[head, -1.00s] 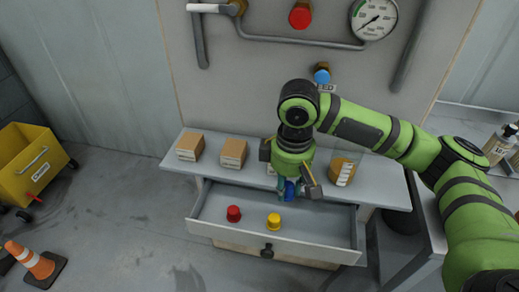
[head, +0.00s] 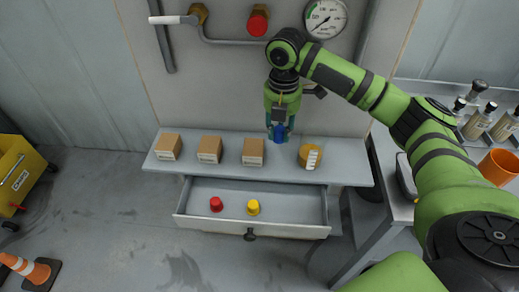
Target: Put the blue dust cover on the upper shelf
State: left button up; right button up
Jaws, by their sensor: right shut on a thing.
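The blue dust cover (head: 280,135) is between the fingers of my right gripper (head: 279,126), which points down and is shut on it. The fingers hide part of the cover. My left gripper is not in view.
Below, an open drawer (head: 290,222) holds a red cap (head: 216,204) and a yellow cap (head: 253,207). Pipes and a gauge (head: 325,17) are behind.

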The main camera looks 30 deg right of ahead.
jog(key=p, duration=0.1)
send_over(278, 162)
notch_tip(278, 162, down, 5)
jog(key=shift+s+a+f, duration=0.1)
jog(key=shift+f, duration=0.1)
notch_tip(278, 162, down, 4)
jog(key=shift+r+p, duration=0.1)
jog(key=shift+p, duration=0.45)
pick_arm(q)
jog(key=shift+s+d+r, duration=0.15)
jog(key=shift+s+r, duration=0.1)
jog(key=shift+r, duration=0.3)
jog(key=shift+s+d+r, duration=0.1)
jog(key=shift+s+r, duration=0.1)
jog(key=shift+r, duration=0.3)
pick_arm(e)
jog(key=shift+f, duration=0.35)
jog(key=shift+f, duration=0.1)
jog(key=o, duration=0.8)
pick_arm(q)
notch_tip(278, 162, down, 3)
jog(key=b, duration=0.2)
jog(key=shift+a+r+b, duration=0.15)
jog(key=shift+b, duration=0.25)
pick_arm(e)
notch_tip(278, 162, up, 12)
jog(key=shift+r, duration=0.2)
